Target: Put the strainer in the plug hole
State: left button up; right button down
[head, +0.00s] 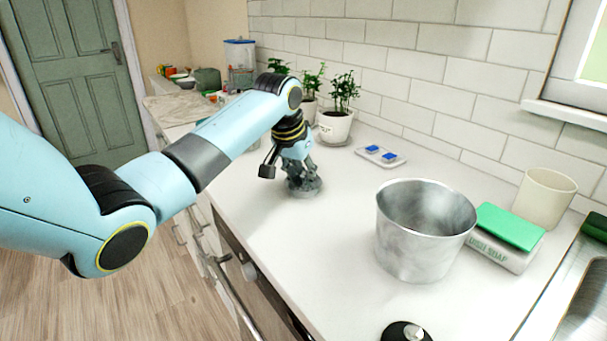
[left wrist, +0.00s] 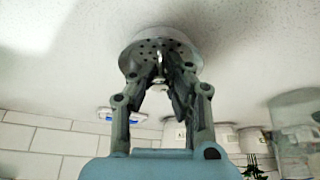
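The strainer (head: 309,190) is a grey metal disc on the white counter, below my left gripper in the head view. In the left wrist view the strainer (left wrist: 146,47) shows small holes and a thin central post. My left gripper (head: 300,180) points down over it. Its fingertips (left wrist: 165,68) are drawn close together around the post and look shut on it. The strainer appears to rest on the counter. The sink (head: 575,310) is at the right edge of the head view. Its plug hole is not in view. My right gripper is not in view.
A large metal pot (head: 405,245) stands between the strainer and the sink. Beside it are a green sponge (head: 510,226) on a soap box (head: 500,250) and a cream cup (head: 545,195). A blue-and-white tray (head: 380,156) and potted plants (head: 336,125) stand near the wall.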

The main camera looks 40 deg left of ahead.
pick_arm(q)
jog(key=o, duration=0.4)
jog(key=v, duration=1.2)
jog(key=shift+r, duration=0.15)
